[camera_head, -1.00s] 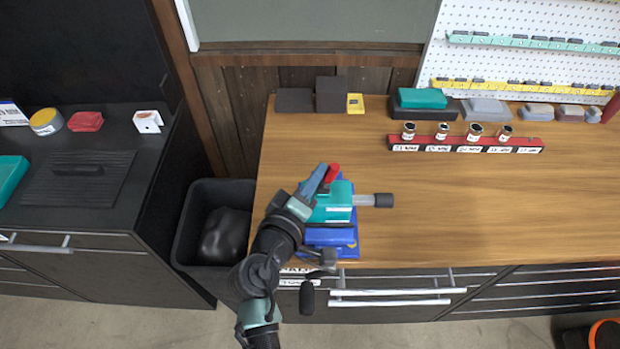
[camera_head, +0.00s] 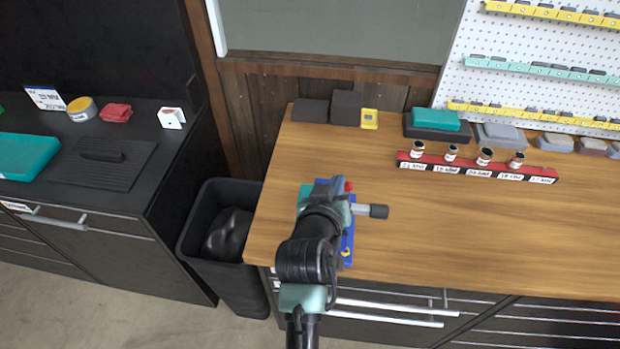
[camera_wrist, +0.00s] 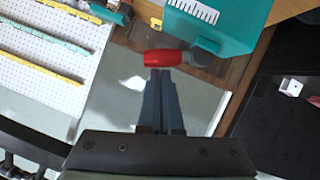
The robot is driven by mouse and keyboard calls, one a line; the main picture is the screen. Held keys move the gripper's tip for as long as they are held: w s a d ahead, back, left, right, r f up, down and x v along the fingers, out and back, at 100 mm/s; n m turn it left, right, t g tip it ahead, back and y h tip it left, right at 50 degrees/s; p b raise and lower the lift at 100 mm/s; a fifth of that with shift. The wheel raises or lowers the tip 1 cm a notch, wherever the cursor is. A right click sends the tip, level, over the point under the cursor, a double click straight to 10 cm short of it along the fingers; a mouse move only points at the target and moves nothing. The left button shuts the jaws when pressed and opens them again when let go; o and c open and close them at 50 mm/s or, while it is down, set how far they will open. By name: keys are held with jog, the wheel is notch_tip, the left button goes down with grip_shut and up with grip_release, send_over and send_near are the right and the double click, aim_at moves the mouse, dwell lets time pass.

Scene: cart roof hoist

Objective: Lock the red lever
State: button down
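The red lever shows as a small red tip (camera_head: 348,185) beside my gripper in the head view. In the wrist view the red lever (camera_wrist: 163,57) lies across the picture just beyond my fingertips. It belongs to a teal device (camera_head: 341,211) on a blue base (camera_head: 348,243), with a dark-ended grey bar (camera_head: 377,211) sticking out to the right. The teal body (camera_wrist: 225,22) also shows in the wrist view. My gripper (camera_wrist: 160,73) has its two fingers together, with the tips right at the lever; contact is not certain. My wrist hides much of the device in the head view.
The wooden bench (camera_head: 440,235) is clear right of the device. A red rack (camera_head: 475,168) with several sockets stands behind that area. Dark blocks (camera_head: 346,107) sit at the back edge. A black bin (camera_head: 190,250) stands on the floor to the left.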

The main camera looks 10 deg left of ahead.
jog(key=shift+d+f, duration=0.25)
jog(key=shift+a+f+b, duration=0.35)
jog(key=shift+a+b, duration=0.15)
jog(key=shift+a, duration=0.35)
jog(key=r+p, duration=0.2)
jog(key=r, duration=0.1)
jog(key=w+r+p, duration=0.1)
jog(key=shift+a+r, duration=0.2)
jog(key=shift+a, duration=0.2)
jog(key=b+v, duration=0.3)
jog(key=v, duration=0.7)
jog(key=shift+f, duration=0.3)
jog(key=shift+s+a, duration=0.15)
jog(key=shift+a, duration=0.05)
